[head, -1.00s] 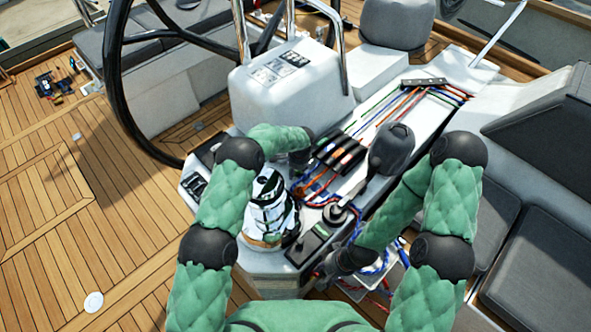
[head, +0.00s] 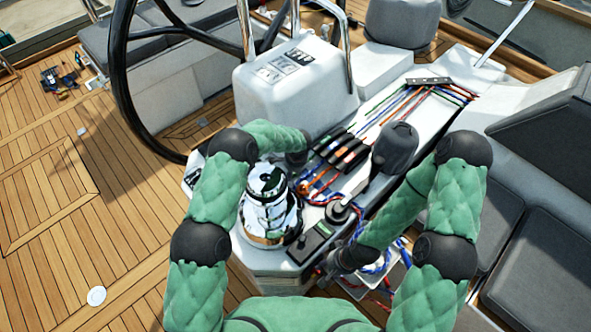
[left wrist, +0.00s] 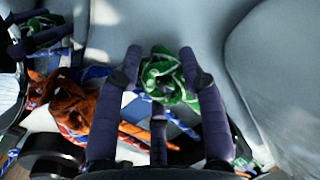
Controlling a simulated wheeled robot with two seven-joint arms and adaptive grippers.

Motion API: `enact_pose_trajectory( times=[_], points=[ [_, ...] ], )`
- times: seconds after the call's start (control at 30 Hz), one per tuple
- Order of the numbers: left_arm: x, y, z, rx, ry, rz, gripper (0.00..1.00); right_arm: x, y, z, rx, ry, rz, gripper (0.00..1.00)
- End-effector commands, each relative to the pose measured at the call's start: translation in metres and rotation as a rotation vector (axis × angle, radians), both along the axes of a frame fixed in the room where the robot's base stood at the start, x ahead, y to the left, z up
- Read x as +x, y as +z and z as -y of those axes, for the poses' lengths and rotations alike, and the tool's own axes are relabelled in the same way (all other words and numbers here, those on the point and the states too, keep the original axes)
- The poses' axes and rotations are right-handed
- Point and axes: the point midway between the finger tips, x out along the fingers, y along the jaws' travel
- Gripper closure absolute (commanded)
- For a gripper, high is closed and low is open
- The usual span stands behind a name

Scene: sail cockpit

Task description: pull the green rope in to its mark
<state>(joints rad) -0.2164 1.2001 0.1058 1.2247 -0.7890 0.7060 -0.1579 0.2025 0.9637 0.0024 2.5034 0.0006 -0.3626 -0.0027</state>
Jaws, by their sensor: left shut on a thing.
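The green rope (left wrist: 163,78) is a bunched, white-flecked bundle between the fingers of my left gripper (left wrist: 162,62) in the left wrist view. The fingers are shut on it. In the head view my left gripper (head: 298,158) is beside the row of dark rope clutches (head: 342,150), and its fingers are mostly hidden. I cannot make out the mark. My right gripper (head: 336,268) is low beside the console, above coiled rope; its fingers are too hidden to tell their state.
Orange rope (left wrist: 72,105) lies bundled beside my left fingers. The steering wheel (head: 118,90) is at the left, with open deck beyond.

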Motion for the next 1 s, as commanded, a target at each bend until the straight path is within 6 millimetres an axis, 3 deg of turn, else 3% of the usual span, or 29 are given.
enact_pose_trajectory(
  times=[0.17, 0.2, 0.63, 0.77, 1.0],
  points=[
    [0.000, -0.001, -0.002, 0.003, 0.003, -0.003, 1.00, 0.000, 0.000, 0.000, 0.000, 0.000, 0.000, 0.60],
    [0.000, -0.001, -0.002, 0.003, 0.003, -0.003, 0.51, 0.000, 0.000, 0.000, 0.000, 0.000, 0.000, 0.60],
    [0.000, 0.007, 0.000, 0.000, 0.001, 0.001, 0.51, 0.000, 0.000, 0.000, 0.000, 0.000, 0.000, 0.60],
    [-0.002, 0.024, 0.002, -0.001, 0.000, 0.003, 0.51, 0.000, 0.000, 0.000, 0.000, 0.000, 0.000, 0.60],
    [-0.010, 0.071, 0.007, 0.000, 0.002, 0.002, 0.51, 0.000, 0.000, 0.000, 0.000, 0.000, 0.000, 0.60]
  ],
)
